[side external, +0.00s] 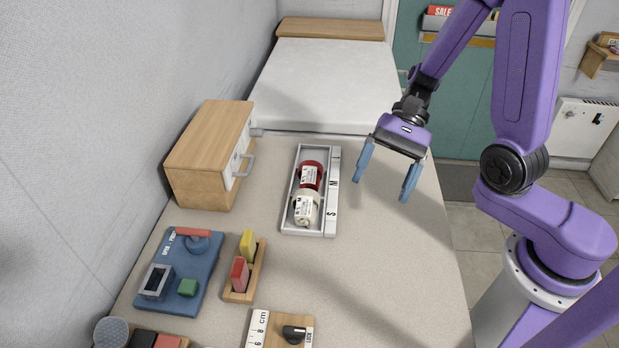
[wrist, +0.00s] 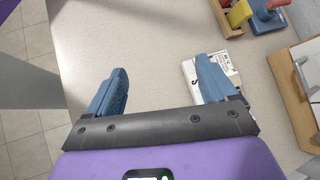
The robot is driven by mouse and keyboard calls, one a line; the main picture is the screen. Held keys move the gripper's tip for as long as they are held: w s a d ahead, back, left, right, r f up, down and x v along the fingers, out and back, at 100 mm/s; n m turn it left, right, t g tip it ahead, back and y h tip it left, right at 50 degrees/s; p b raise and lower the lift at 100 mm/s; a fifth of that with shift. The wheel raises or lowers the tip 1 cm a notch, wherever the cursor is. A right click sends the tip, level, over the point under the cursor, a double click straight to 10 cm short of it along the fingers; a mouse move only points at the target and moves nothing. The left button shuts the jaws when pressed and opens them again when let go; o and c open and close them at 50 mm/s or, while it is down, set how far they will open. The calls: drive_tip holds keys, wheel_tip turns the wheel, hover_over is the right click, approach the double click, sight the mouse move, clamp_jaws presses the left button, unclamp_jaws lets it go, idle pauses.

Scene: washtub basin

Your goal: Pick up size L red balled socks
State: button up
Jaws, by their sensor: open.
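The red balled socks (side external: 312,170) lie in the far part of a narrow grey tray (side external: 287,218), with a white label on them too small to read. Cream balled socks (side external: 305,208) with a similar label lie in the near part. A white strip on the tray's right side shows M and S; no L is legible. My gripper (side external: 381,192) is open and empty, above the table to the right of the tray. In the wrist view my gripper (wrist: 160,72) spans bare tabletop, and its right finger hides much of the tray; the red socks cannot be made out there.
A wooden drawer box (side external: 205,160) stands left of the tray. A wooden holder with yellow and red blocks (side external: 245,270) and a blue board (side external: 180,272) lie nearer the camera. A white padded surface (side external: 325,80) is behind. The table right of the tray is clear.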

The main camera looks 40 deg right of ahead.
drive_tip(key=w+m+t+y, duration=0.2)
drive_tip(key=m, duration=0.2)
drive_tip(key=m+t+h, duration=0.1)
drive_tip(key=m+t, duration=1)
drive_tip(key=m, duration=0.2)
approach(314, 172)
drive_tip(key=x, duration=0.5)
drive_tip(key=shift+w+a+r, duration=0.15)
drive_tip(key=shift+a+r, duration=0.1)
drive_tip(key=shift+a, duration=0.25)
drive_tip(key=shift+d+f+x, duration=0.1)
drive_tip(key=shift+f+x, duration=0.05)
drive_tip(key=shift+x, duration=0.75)
drive_tip(key=shift+d+f+x, duration=0.1)
drive_tip(key=shift+x, duration=0.8)
drive_tip(key=shift+d+f+x, duration=0.1)
drive_tip(key=shift+f+x, duration=0.05)
drive_tip(key=shift+x, duration=0.75)
drive_tip(key=shift+c, duration=0.3)
drive_tip(key=c, duration=0.7)
